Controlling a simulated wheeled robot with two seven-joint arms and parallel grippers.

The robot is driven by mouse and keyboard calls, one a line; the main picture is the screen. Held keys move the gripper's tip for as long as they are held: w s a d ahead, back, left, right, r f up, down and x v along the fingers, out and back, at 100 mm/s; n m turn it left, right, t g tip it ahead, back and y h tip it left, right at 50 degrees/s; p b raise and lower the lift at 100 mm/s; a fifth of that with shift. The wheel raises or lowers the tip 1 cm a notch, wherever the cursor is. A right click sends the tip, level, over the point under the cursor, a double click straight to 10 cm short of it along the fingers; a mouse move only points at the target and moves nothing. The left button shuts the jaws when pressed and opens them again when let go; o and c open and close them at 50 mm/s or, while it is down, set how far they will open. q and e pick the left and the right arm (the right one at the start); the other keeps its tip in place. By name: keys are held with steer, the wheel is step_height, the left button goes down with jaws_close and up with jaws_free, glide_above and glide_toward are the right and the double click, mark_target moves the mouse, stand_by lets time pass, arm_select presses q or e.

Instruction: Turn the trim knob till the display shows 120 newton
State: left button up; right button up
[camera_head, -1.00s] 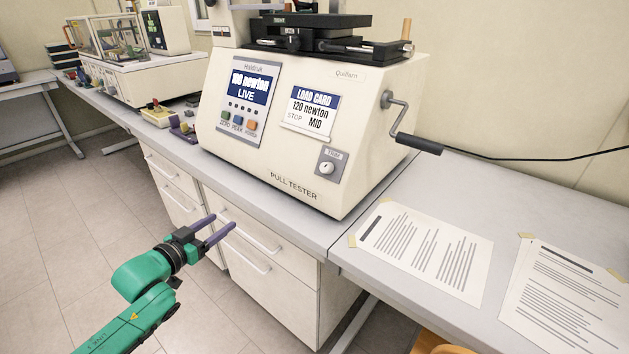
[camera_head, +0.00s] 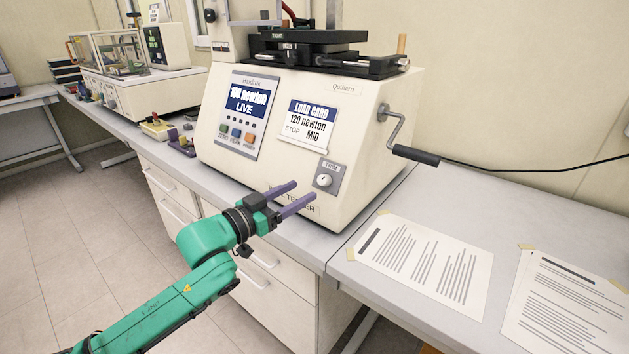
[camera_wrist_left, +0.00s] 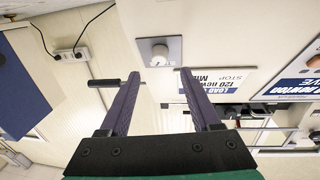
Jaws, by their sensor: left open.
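In the left wrist view the knob (camera_wrist_left: 160,52) appears ahead, between the lines of the two fingers. The blue display (camera_head: 247,101) seems to read 100 newton, LIVE. My right gripper is out of view.
A crank handle (camera_head: 415,155) sticks out from the tester's right side. Printed sheets (camera_head: 425,262) are taped to the bench at the right. Small coloured items (camera_head: 180,142) lie left of the tester. The bench front edge and drawers are below my arm.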

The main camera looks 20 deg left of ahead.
mark_target(321, 179)
arm_select(q)
steer(key=p+x, duration=0.1)
steer(key=x, duration=0.4)
steer(key=shift+r, duration=0.15)
steer(key=shift+w+d, duration=0.3)
steer(key=shift+w, duration=0.1)
jaws_close()
steer(key=shift+a, duration=0.1)
steer(key=m+p, duration=0.1)
steer(key=m+g+h+p, duration=0.1)
steer(key=m, duration=0.1)
steer(key=shift+a+r+p, duration=0.15)
steer(key=shift+r+p, duration=0.05)
steer(key=shift+p, duration=0.15)
steer(key=m+g+h+p, duration=0.1)
steer(key=m+p, duration=0.2)
steer(key=p, duration=0.1)
steer(key=shift+w+r, duration=0.1)
steer(key=shift+r, duration=0.1)
steer(key=shift+f+m+g+p, duration=0.3)
steer(key=shift+m+g+p, duration=0.4)
steer(key=shift+m, duration=0.1)
